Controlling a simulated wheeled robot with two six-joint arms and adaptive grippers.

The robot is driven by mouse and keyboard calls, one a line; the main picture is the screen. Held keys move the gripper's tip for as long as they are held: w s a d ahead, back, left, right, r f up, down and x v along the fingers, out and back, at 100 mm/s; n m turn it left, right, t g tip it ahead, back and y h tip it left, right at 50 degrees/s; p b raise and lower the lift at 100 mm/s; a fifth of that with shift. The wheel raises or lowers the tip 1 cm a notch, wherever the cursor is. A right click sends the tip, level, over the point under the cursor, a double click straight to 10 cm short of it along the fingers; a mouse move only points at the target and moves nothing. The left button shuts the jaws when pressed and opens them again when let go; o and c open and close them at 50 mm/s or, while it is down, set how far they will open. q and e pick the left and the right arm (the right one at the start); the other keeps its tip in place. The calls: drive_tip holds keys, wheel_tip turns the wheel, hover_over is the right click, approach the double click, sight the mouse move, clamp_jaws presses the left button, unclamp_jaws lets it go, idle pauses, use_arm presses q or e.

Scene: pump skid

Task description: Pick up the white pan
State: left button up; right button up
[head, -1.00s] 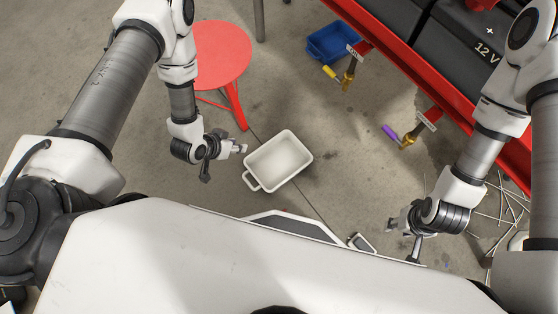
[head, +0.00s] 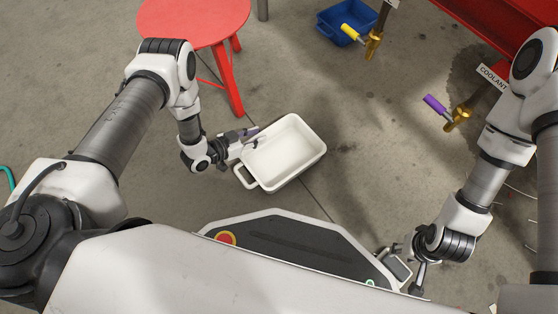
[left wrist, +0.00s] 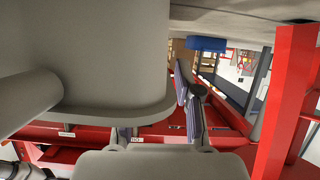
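The white pan (head: 286,150) is a deep rectangular dish with a loop handle. It sits on the concrete floor in the middle of the head view. Its pale wall (left wrist: 95,60) fills much of the left side of the left wrist view. My left gripper (head: 255,137) is at the pan's left long rim, with one finger over the rim and the other just outside it. Its fingers look apart. My right gripper (head: 400,271) is open and empty at the lower right.
A red round stool (head: 195,20) stands behind my left arm. A blue bin (head: 345,22) lies at the back. A yellow-handled valve (head: 362,40) and a purple-handled valve (head: 447,112) stick out from the red skid (head: 455,25). The floor right of the pan is clear.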

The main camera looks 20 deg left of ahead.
use_arm(q)
drive_tip(key=x, duration=0.2)
drive_tip(key=shift+w+d+f+b, duration=0.1)
drive_tip(key=shift+d+f+b, duration=0.05)
drive_tip(key=shift+f+b, duration=0.15)
drive_tip(key=shift+r, duration=0.15)
clamp_jaws()
drive_tip(key=shift+r, duration=0.15)
